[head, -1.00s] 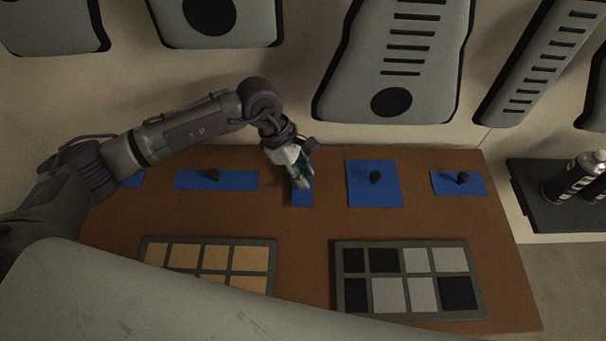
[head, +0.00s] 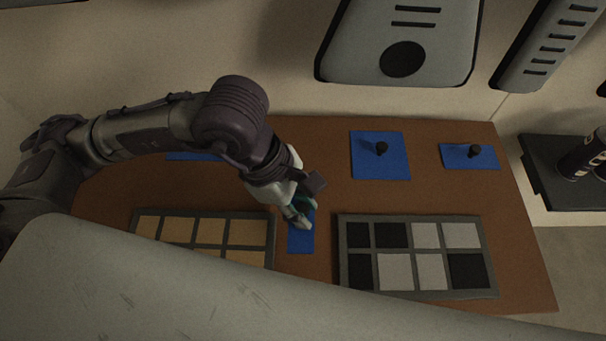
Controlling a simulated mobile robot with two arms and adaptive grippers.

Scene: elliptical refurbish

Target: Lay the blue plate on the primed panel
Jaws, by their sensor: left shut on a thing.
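My left gripper (head: 301,216) is shut on a narrow blue plate (head: 300,243). The plate hangs in the gap between two framed panels; its height above the table is hard to tell. The panel on the right (head: 341,262) has a grey frame with black and light grey squares. The panel on the left (head: 272,238) has a grey frame with tan squares, and my pale body part hides its near edge. Which one is the primed panel is not marked. My right gripper is not in view.
On the brown table (head: 320,147), a square blue plate (head: 367,165) and a smaller one (head: 482,162) with dark knobs lie at the back right. Another blue plate (head: 190,156) is partly hidden behind my left arm. A black tray (head: 560,193) with dark cans stands beyond the right edge.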

